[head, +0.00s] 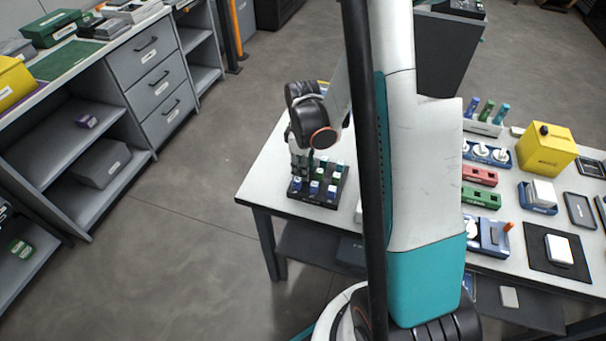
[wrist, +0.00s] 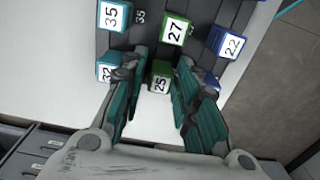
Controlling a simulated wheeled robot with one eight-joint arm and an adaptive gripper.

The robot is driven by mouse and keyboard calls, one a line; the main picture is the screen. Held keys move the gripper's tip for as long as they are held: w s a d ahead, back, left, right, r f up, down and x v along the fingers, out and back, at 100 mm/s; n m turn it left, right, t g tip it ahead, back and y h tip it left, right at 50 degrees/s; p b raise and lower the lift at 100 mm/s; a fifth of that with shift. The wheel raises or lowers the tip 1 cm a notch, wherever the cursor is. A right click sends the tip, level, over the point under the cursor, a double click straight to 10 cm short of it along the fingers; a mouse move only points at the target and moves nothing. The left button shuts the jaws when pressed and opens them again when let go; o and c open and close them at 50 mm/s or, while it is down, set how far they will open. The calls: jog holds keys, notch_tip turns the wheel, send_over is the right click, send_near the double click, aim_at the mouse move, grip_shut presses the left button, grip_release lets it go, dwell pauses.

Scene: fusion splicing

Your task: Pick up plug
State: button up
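The plugs are small blocks with numbered white tops, standing in a dark rack (head: 296,196) at the left end of the table. In the wrist view, a green plug marked 25 (wrist: 160,82) sits between the fingers of my gripper (wrist: 161,66). The fingers are open, one on each side of it, with a visible gap on the left; the right finger is very near it. Around it are green plug 27 (wrist: 173,29), blue plug 22 (wrist: 229,44), teal plug 35 (wrist: 114,15) and another teal plug (wrist: 108,68), partly hidden. In the head view my gripper (head: 303,160) is above the rack's back left.
On the right of the table stand a yellow box (head: 546,150), a red block (head: 480,175), a green block (head: 481,197) and a dark mat (head: 539,262). My arm hides the table's middle. The floor left of the table is clear.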

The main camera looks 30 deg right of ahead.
jog(key=shift+f, duration=0.15)
jog(key=shift+c, duration=0.5)
jog(key=c, duration=0.5)
jog(key=shift+c, duration=0.2)
notch_tip(320, 180, up, 20)
jog(key=p, duration=0.7)
